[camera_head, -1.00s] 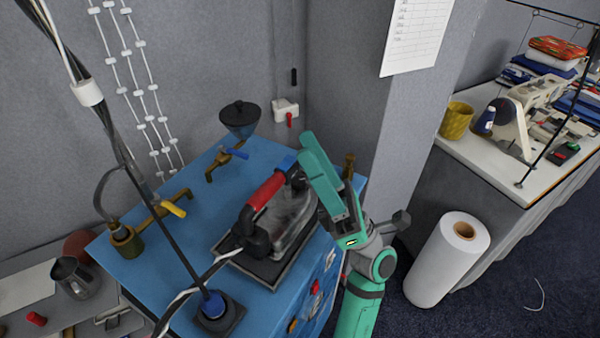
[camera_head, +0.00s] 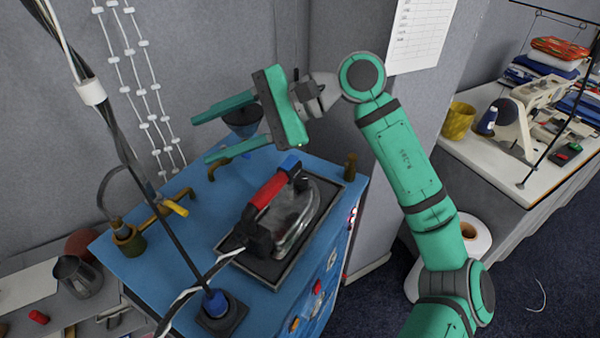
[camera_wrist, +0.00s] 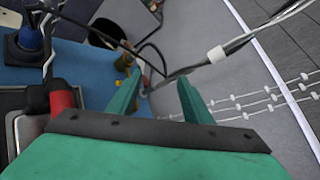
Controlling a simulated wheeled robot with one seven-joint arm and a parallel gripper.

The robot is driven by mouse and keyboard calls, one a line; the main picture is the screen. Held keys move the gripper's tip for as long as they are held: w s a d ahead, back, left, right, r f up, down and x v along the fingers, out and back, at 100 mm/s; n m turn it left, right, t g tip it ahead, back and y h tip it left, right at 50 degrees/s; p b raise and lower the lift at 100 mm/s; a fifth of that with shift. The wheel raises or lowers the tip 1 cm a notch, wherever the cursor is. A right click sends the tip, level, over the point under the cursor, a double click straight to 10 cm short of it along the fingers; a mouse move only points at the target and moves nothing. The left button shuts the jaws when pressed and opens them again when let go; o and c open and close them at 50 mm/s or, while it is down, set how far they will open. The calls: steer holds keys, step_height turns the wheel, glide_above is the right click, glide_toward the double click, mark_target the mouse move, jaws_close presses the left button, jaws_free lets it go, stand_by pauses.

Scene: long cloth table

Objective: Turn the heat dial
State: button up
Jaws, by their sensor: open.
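The steam iron (camera_head: 290,215), with a red handle and a blue part at one end, rests on a dark tray (camera_head: 262,270) on the blue boiler cabinet (camera_head: 190,230). A red knob (camera_head: 317,286) and an orange knob (camera_head: 294,325) sit on the cabinet's front. I cannot tell which control is the heat dial. My gripper (camera_head: 201,138) is open and empty, fingers pointing left, above the back of the cabinet. Its fingers partly hide the dark funnel. In the wrist view my gripper (camera_wrist: 160,82) has nothing between its fingers, and the iron's red handle (camera_wrist: 62,100) shows at left.
A blue-handled valve and a yellow-handled valve (camera_head: 176,208) rise from the cabinet top. Cables and a thin pole (camera_head: 160,225) cross its left side. A wall stands close behind.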

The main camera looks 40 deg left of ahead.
steer(key=w+d+f+n+t+h, duration=0.1)
steer(key=w+f+n+t+h, duration=0.15)
steer(key=w+t+h, duration=0.2)
steer(key=n+t+h, duration=0.2)
steer(key=t+h, duration=0.3)
steer(key=t, duration=0.1)
glide_above(300, 179)
step_height(300, 179, down, 3)
step_height(300, 179, down, 10)
steer(key=shift+r, duration=0.1)
steer(key=shift+c, duration=0.4)
steer(key=c, duration=0.9)
steer(key=o, duration=1)
